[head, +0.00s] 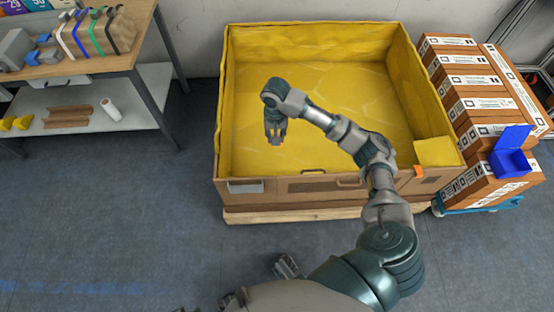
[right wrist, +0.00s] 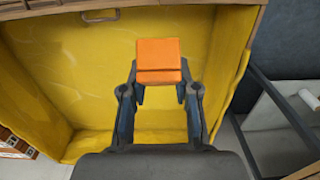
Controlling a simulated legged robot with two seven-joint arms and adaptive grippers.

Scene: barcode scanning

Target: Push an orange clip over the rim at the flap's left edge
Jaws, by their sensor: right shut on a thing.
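The large box has a yellow liner, and its brown front flap (head: 375,187) faces me. My right gripper (head: 275,142) hangs over the left part of the box, behind the front rim. In the right wrist view it (right wrist: 158,88) is shut on an orange clip (right wrist: 158,57), which sits at its fingertips above the yellow liner and apart from the rim. Another orange clip (head: 419,172) sits on the front rim at the right. My left gripper (head: 287,265) is low at the bottom, partly hidden; its opening is unclear.
A wooden pallet (head: 300,214) is under the box. Stacked brown cartons (head: 470,100) with a blue bin (head: 512,160) stand at the right. A workbench (head: 90,64) with a lower shelf stands at the left. The grey floor (head: 120,220) at the front left is clear.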

